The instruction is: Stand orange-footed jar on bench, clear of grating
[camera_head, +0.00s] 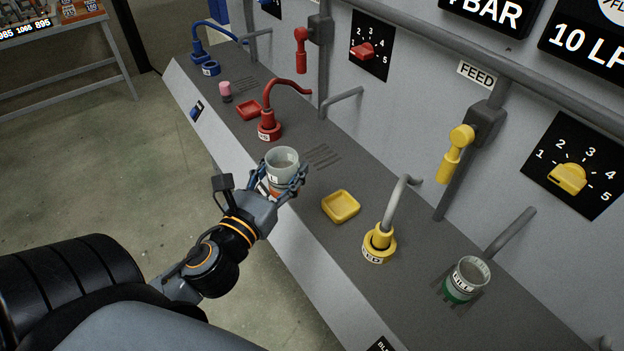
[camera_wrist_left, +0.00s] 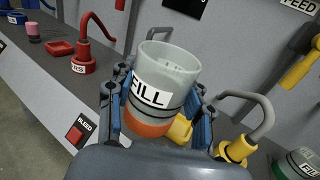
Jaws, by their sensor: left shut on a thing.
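The orange-footed jar (camera_head: 282,157) is a clear, pale jar with a white FILL label. My left gripper (camera_head: 284,183) is shut around its sides near the front edge of the bench (camera_head: 300,225). In the left wrist view the jar (camera_wrist_left: 168,72) stands between the blue-padded fingers, with its orange foot (camera_wrist_left: 150,127) showing below them. It looks slightly tilted there. Whether its foot touches the bench is hidden by the gripper. A slotted grating (camera_head: 322,155) lies just behind and right of the jar. My right gripper is not in view.
A yellow tray (camera_head: 341,207) and a yellow-based spout (camera_head: 379,244) stand right of the jar. A green-footed jar (camera_head: 466,279) sits on another grating. A red spout (camera_head: 269,128), red tray (camera_head: 248,110) and pink-topped object (camera_head: 225,92) stand to the left.

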